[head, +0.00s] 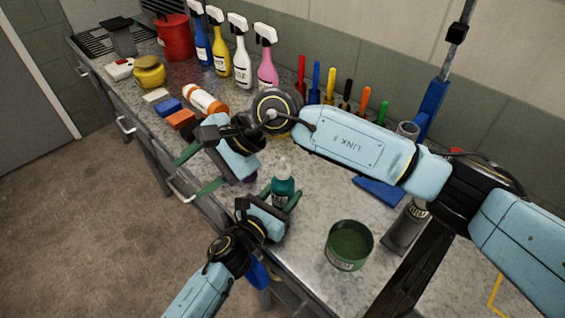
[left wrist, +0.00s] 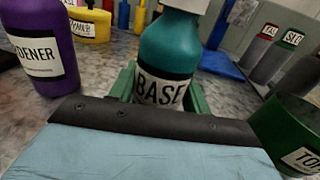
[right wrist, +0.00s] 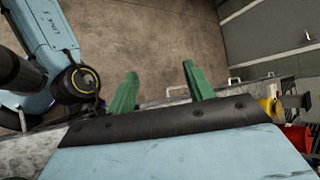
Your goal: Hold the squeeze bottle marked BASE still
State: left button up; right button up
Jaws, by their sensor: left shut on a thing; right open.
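The teal squeeze bottle (head: 284,188) with a pale cap stands upright on the worktop. In the left wrist view its label reads BASE (left wrist: 178,55). My left gripper (head: 280,200) is shut on its lower body, with green fingers on both sides (left wrist: 163,100). My right gripper (head: 197,170) is open and empty above the front edge of the counter, up and left of the bottle. In the right wrist view its green fingers (right wrist: 160,88) stand apart with only floor between them.
A purple bottle (left wrist: 38,50), label ending DENER, stands close by, mostly hidden in the head view. A green tub (head: 349,246) stands right of the BASE bottle. Spray bottles (head: 242,55) and upright coloured tools (head: 331,85) line the back. My right arm crosses above the counter.

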jog(key=w+d+r+h, duration=0.2)
jog(key=w+d+h, duration=0.25)
jog(key=d, duration=0.35)
notch_tip(320, 180, up, 4)
jog(key=r+t+h, duration=0.1)
jog(key=t+h, duration=0.1)
jog(key=h, duration=0.4)
send_over(282, 159)
jog(key=shift+d+f+m+y, duration=0.1)
jog(key=shift+f+m+y, duration=0.2)
jog(key=shift+f, duration=0.2)
notch_tip(282, 159, down, 11)
jog(key=shift+f, duration=0.15)
jog(key=c, duration=1)
